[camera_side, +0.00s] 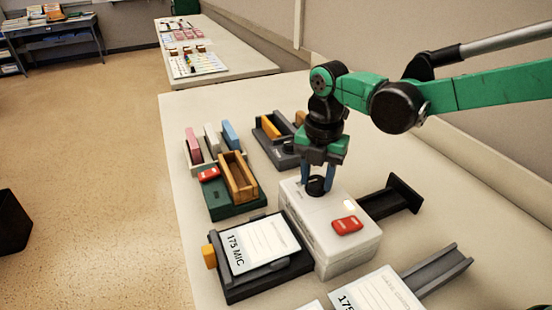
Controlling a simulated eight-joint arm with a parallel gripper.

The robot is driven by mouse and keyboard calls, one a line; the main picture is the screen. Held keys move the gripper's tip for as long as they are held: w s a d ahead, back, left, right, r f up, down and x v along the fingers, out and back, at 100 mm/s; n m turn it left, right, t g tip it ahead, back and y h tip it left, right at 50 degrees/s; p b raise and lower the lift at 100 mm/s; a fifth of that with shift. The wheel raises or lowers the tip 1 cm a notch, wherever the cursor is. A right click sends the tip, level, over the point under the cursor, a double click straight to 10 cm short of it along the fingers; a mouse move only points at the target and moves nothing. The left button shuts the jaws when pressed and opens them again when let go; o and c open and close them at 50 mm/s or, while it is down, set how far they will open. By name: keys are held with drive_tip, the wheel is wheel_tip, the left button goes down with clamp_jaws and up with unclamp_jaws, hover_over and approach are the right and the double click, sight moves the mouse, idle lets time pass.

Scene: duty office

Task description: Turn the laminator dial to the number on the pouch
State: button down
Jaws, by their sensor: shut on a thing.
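The laminator is a white box (309,238) on the table, with a black dial (317,186) on top. My gripper (318,184) points straight down with its two blue fingers on either side of the dial, shut on it. The fingers partly hide the dial, and I cannot read its setting. A white pouch (262,246) printed "175 MIC" lies on a black tray at the laminator's front left. Another sheet (378,290), marked "175", lies at the bottom edge and is cut off.
A red piece (347,225) sits on the laminator's top. A green tray (236,207) with a wooden box (238,178), pink, white and blue blocks, and a dark holder (277,140) stand behind left. A grey channel (440,270) lies right.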

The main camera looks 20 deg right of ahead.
drive_tip(key=m, duration=0.7)
drive_tip(key=shift+m, duration=0.3)
drive_tip(key=m, duration=1)
drive_tip(key=shift+m, duration=0.4)
drive_tip(key=m, duration=0.3)
drive_tip(key=shift+m, duration=0.3)
drive_tip(key=m, duration=0.3)
drive_tip(key=shift+m, duration=2.1)
